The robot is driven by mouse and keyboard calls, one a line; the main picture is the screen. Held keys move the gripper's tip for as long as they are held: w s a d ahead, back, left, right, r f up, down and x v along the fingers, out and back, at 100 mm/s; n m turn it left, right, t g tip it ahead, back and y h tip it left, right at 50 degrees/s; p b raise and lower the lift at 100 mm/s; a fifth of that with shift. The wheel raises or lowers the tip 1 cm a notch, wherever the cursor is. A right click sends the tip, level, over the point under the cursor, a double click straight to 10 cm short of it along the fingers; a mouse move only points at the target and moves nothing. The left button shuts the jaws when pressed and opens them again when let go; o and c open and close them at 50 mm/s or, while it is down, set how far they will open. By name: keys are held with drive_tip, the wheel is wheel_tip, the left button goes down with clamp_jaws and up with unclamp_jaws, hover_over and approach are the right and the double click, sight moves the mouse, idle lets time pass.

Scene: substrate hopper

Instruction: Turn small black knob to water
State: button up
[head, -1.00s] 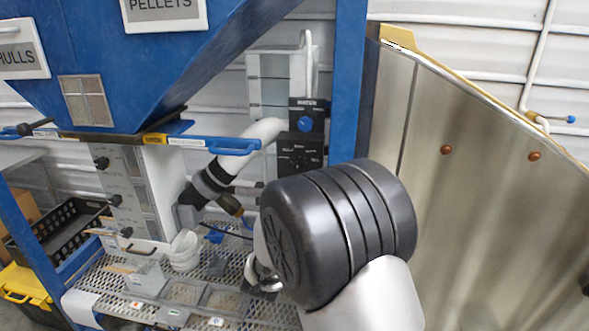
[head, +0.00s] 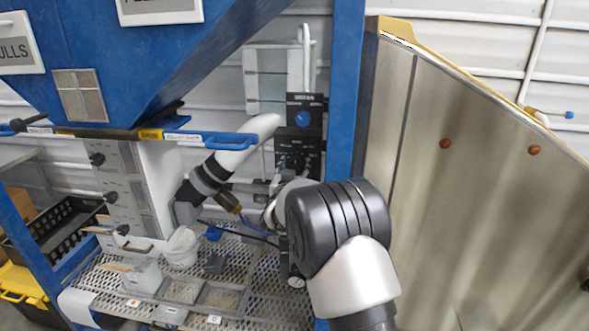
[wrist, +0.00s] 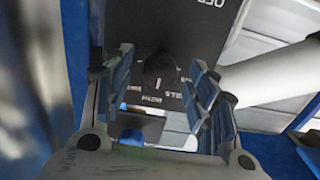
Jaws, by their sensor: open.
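The small black knob (wrist: 159,70) sits on a black control panel (wrist: 150,22) with white lettering that appears upside down in the wrist view. A white mark shows on the knob's lower part. My gripper (wrist: 161,62) is open, one finger on each side of the knob in that view, with visible gaps. I cannot tell whether the fingertips reach as deep as the knob. In the head view the panel (head: 312,146) hangs by the blue post, and my gripper (head: 284,172) is in front of its lower part, partly hiding the knob area.
A larger blue knob (head: 303,119) is on the upper panel. A white pipe (head: 258,131) with black couplings runs left of my gripper. A blue post (head: 346,90) and a metal sheet wall (head: 480,150) stand to the right. A mesh table (head: 235,262) lies below.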

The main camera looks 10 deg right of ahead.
drive_tip(key=c, duration=1.1)
drive_tip(key=shift+m+b, duration=0.4)
drive_tip(key=shift+b, duration=0.05)
drive_tip(key=m+b, duration=0.3)
drive_tip(key=b, duration=0.1)
drive_tip(key=shift+f, duration=0.15)
drive_tip(key=shift+m+b, duration=1.6)
drive_tip(key=shift+m, duration=0.4)
drive_tip(key=shift+r, duration=0.2)
drive_tip(key=o, duration=1.1)
